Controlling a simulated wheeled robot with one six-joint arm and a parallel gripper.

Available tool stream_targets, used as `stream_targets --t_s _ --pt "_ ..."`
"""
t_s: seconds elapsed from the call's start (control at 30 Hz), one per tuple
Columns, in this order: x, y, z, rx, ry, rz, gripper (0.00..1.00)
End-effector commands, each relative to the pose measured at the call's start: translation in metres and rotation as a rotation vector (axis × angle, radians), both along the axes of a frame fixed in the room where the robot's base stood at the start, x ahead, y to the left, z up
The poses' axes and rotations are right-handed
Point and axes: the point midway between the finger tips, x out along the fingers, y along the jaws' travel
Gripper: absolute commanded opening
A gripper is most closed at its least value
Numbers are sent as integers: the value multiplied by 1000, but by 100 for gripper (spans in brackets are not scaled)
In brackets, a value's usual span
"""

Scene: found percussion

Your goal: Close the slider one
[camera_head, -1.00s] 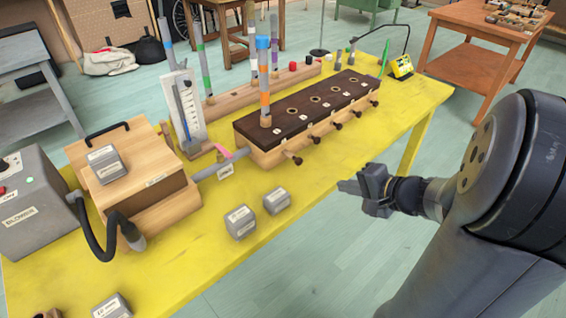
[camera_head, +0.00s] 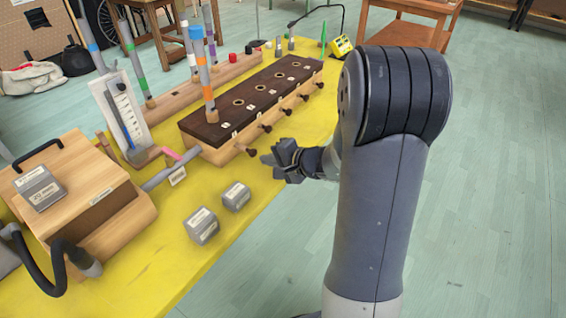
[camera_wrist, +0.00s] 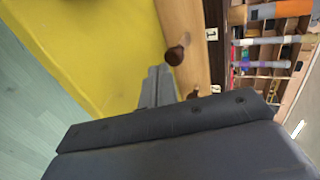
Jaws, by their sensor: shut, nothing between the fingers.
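The wooden wind chest with a dark top (camera_head: 222,126) stands on the yellow table. Its near long side has a row of dark slider knobs sticking out. The slider one knob (camera_head: 250,151) is at the near end; in the wrist view it is a round brown knob (camera_wrist: 177,54) beside the label "1" (camera_wrist: 212,34). My gripper (camera_head: 268,159) is shut and empty, just outside the chest near the slider one knob. In the wrist view its fingertips (camera_wrist: 158,71) are close to that knob; I cannot tell whether they touch. The second knob (camera_wrist: 193,94) is partly hidden by my gripper.
Upright pipes with coloured bands (camera_head: 207,85) stand on the chest and behind it. Grey weight blocks (camera_head: 202,226) lie on the table in front. A wooden bellows (camera_head: 127,207) is at the left.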

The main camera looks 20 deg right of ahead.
Motion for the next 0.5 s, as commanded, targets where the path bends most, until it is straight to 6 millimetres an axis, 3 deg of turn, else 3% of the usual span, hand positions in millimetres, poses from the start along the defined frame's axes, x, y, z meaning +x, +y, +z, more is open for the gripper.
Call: stream_targets --t_s 0.2,0.5 --pt "14 10 2 0 1 1 0" --pt "16 11 1 -1 1 0 0"
